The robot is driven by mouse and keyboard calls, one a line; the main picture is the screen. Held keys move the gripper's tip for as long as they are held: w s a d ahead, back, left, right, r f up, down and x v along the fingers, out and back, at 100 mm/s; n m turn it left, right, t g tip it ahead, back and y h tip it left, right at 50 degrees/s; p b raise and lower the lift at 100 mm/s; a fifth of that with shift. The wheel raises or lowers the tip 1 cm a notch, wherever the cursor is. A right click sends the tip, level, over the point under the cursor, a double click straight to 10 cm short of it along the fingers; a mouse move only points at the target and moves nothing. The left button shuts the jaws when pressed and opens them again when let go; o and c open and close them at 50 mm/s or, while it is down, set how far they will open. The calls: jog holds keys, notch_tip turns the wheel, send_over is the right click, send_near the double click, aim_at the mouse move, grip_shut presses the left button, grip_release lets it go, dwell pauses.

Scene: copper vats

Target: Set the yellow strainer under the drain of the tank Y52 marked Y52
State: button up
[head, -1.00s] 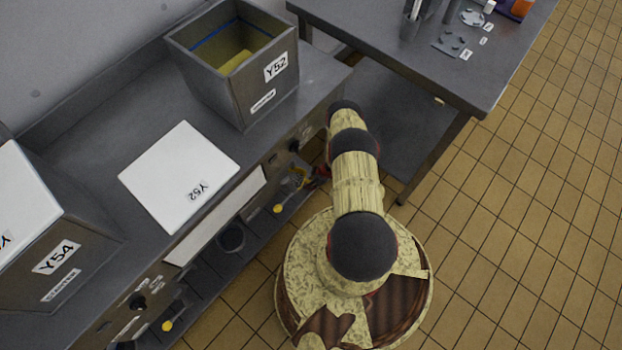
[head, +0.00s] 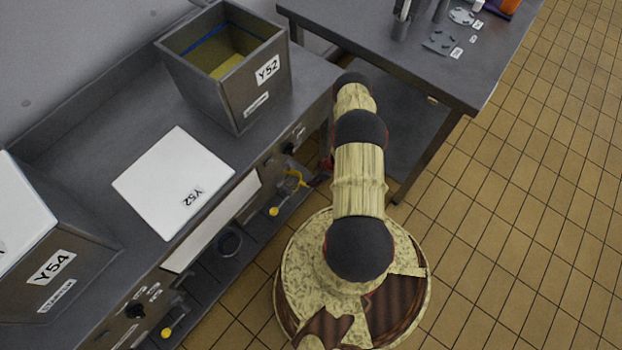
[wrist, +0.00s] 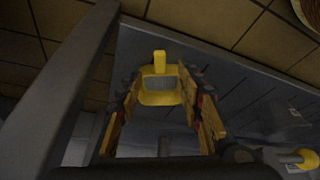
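The yellow strainer (head: 292,182) is low beside the bench front, below and in front of tank Y52 (head: 224,90). In the wrist view the strainer (wrist: 160,88) lies just beyond and between my fingertips, its handle pointing away from me, with gaps on both sides. My gripper (wrist: 163,98) is open; in the head view it is mostly hidden behind my arm, right of the strainer. A yellow-knobbed fitting (head: 274,211) shows left of the strainer and in the wrist view (wrist: 305,160). I cannot tell whether the strainer is directly under the drain outlet.
A white lid marked Y52 (head: 174,182) lies on the bench. Tank Y54 (head: 60,265) stands at the left. A dark round vessel (head: 230,243) sits on the lower shelf. A side table (head: 420,60) stands behind my arm. Tiled floor is clear at the right.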

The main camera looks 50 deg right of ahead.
jog(key=shift+v, duration=0.9)
